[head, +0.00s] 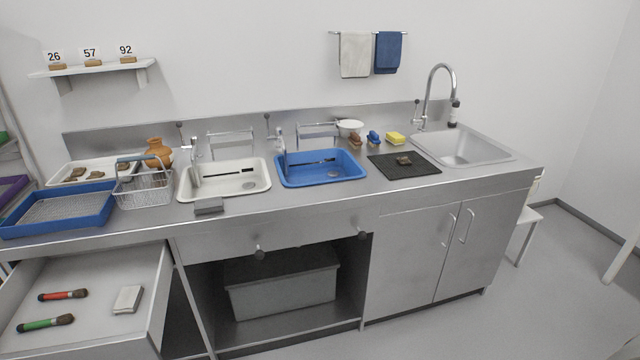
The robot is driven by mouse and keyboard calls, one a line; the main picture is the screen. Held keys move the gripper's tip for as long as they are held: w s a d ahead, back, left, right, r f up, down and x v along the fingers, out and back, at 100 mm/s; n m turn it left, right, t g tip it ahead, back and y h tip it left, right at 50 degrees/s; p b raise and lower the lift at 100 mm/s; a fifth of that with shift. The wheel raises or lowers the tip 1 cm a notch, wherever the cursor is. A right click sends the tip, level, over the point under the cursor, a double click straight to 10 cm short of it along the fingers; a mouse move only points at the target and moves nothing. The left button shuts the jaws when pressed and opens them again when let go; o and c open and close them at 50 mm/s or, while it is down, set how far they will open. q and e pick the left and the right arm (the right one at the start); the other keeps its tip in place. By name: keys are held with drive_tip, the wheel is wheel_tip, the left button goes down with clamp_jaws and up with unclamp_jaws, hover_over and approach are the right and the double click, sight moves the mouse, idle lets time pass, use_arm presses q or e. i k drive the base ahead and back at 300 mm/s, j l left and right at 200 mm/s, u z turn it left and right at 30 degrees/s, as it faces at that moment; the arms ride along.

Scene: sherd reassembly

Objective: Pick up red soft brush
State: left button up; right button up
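A red soft brush (63,295) with a brown bristle head lies in the open white drawer (151,289) at the lower left. Its bristle end points right. A green brush (46,323) lies in front of it, apart from it, also with its bristles to the right. Neither of my grippers is in the head view.
A pale folded cloth or block (128,299) lies in the drawer right of the brushes. Above, the steel counter (330,197) holds a blue tray (57,212), a wire basket (144,190), a white basin (224,181) and a blue basin (318,169). Floor at right is mostly clear.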

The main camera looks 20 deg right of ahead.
sight(81, 293)
drive_tip(key=i+j+u, duration=0.25)
drive_tip(key=i+j, duration=0.15)
drive_tip(key=i+j+u, duration=0.25)
drive_tip(key=i, duration=0.3)
